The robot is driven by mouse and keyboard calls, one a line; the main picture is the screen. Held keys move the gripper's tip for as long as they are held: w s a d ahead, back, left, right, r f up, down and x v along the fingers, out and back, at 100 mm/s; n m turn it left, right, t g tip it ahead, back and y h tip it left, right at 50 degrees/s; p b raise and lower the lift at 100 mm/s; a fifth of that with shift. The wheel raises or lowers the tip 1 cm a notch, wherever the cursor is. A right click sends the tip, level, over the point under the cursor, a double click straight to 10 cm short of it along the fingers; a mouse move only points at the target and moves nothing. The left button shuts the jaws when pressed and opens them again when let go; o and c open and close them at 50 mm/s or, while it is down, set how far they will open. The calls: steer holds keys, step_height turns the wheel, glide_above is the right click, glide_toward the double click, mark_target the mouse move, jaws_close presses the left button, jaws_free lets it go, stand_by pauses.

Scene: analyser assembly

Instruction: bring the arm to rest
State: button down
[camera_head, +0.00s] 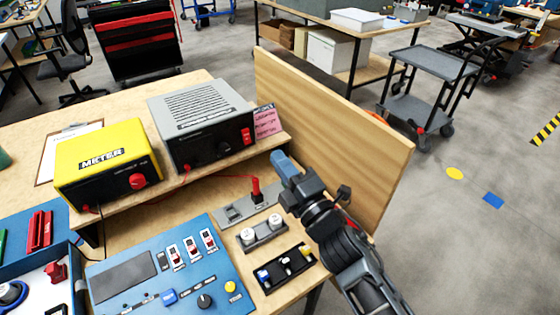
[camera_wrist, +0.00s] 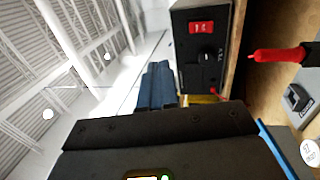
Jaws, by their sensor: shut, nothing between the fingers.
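My gripper (camera_head: 281,160) is in the head view at the right end of the workbench, just right of the red plug and in front of the upright wooden board. Its blue fingers are shut with nothing between them. In the wrist view the blue fingers (camera_wrist: 157,85) show close together. The red plug (camera_head: 257,189) stands upright in a grey plate (camera_head: 232,214) with a red lead running left; it also shows at the right of the wrist view (camera_wrist: 280,55). My gripper is apart from it.
The grey power unit (camera_head: 203,112) and yellow meter (camera_head: 108,160) stand on the raised shelf. The blue panel (camera_head: 165,270), a holder with two white knobs (camera_head: 262,236) and a black block (camera_head: 286,269) lie in front. The wooden board (camera_head: 335,130) rises close behind my gripper.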

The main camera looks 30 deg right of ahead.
steer(key=s+f+m+g, duration=0.1)
steer(key=s+f+m, duration=0.3)
steer(key=s, duration=0.8)
steer(key=s+r+m+g, duration=0.2)
steer(key=s+m, duration=0.5)
steer(key=s, duration=0.7)
steer(key=s+r+m+g+h, duration=0.1)
steer(key=s+r+m, duration=0.3)
steer(key=s, duration=1)
steer(key=m+g, duration=0.1)
steer(key=m, duration=0.2)
steer(key=shift+s+a+m+g, duration=0.3)
steer(key=shift+m+g, duration=0.1)
steer(key=shift+a, duration=0.15)
